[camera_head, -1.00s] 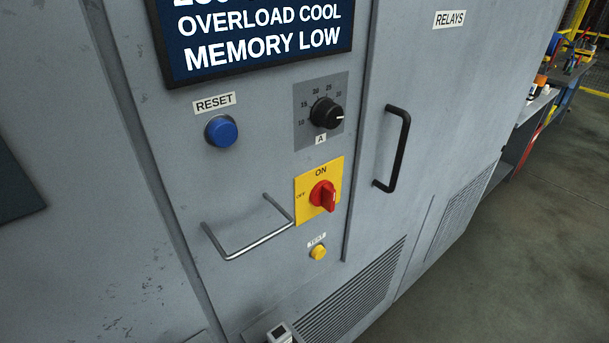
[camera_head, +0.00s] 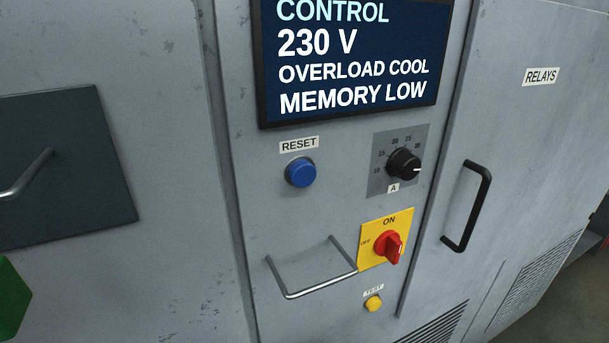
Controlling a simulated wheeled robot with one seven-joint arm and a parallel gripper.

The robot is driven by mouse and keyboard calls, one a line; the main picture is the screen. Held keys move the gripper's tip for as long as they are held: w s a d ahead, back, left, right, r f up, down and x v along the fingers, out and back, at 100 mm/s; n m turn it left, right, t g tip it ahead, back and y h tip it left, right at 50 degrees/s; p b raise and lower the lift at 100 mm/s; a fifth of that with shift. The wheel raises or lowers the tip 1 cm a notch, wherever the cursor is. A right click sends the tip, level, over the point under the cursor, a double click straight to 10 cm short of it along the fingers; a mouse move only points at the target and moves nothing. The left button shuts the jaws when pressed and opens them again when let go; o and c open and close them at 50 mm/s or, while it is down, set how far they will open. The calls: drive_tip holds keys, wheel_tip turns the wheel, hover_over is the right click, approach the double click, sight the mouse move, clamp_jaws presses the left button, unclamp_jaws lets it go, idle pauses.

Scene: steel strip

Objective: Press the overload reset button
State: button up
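The blue round button (camera_head: 300,172) under the RESET label (camera_head: 299,144) sticks out from the grey cabinet panel, left of the black dial. The screen (camera_head: 350,65) above it reads CONTROL, 230 V, OVERLOAD COOL, MEMORY LOW. My gripper is not in view.
The black dial (camera_head: 404,165) is right of the button. Below are a red switch (camera_head: 390,247) at ON, a metal bar handle (camera_head: 311,286) jutting out, and a yellow button (camera_head: 373,303). A black door handle (camera_head: 467,206) stands right. A dark plate (camera_head: 75,160) with a handle is left.

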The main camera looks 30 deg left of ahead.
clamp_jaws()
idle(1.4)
